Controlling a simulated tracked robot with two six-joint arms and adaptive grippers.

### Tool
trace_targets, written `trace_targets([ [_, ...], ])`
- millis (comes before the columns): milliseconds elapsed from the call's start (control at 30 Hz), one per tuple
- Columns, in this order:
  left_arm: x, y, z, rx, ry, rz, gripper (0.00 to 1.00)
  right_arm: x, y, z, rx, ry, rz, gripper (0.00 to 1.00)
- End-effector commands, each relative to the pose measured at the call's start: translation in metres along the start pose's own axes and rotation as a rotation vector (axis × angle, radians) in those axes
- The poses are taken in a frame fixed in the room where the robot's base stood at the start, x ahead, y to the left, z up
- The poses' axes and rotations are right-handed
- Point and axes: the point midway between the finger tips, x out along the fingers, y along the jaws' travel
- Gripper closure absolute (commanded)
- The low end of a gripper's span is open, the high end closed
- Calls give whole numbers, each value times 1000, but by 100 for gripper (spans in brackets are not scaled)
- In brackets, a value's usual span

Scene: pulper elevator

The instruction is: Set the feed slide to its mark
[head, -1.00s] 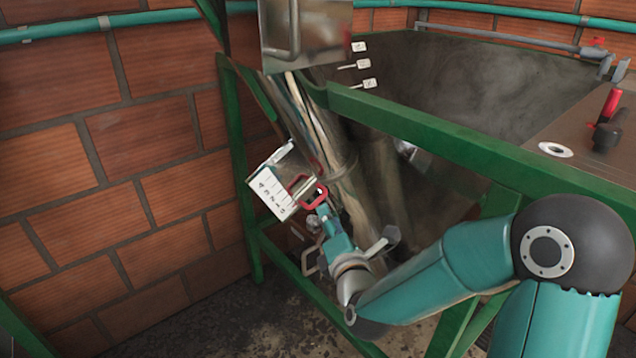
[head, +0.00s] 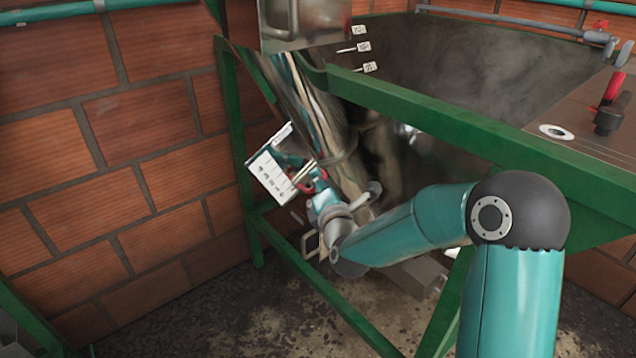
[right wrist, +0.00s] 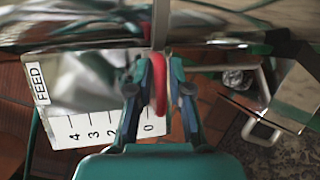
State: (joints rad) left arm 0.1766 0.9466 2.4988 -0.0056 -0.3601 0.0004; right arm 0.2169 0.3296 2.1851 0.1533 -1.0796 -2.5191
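The feed slide is a metal plate at the lower part of a slanted steel chute (head: 315,115). A white scale plate (head: 268,177) is beside it in the head view. In the right wrist view the scale (right wrist: 90,128) reads 4 to 0 from left to right, next to a FEED label (right wrist: 38,84). The slide's red handle (right wrist: 159,82) stands at the 0 end of the scale. My right gripper (right wrist: 160,88) has its fingers close on both sides of this handle, apparently touching it. In the head view my gripper (head: 318,190) partly hides the handle. My left gripper is out of view.
A green frame (head: 450,118) surrounds the chute and a large grey tank (head: 480,75). A brick wall (head: 110,150) is at the left. Another metal box with a loop handle (head: 305,20) is above. A panel with a red lever (head: 612,85) is at the right.

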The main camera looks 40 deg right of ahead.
Motion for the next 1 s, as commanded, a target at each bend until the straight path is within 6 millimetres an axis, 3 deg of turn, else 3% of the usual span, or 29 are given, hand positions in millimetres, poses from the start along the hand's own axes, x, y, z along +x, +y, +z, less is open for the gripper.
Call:
trace_targets([
  [67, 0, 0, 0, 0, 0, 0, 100, 0, -2, 0, 1, 1, -5, 100],
  [367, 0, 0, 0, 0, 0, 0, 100, -1, -4, -1, 2, 1, -11, 100],
  [600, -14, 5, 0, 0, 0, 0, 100, -5, 22, 3, 3, 2, -8, 100],
  [867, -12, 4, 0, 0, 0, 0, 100, -5, 22, 2, 0, 1, -7, 100],
  [900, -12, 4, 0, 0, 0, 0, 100, -5, 23, 2, 1, 1, -6, 81],
  [1000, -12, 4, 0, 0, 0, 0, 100, -5, 23, 2, 1, 1, -6, 65],
])
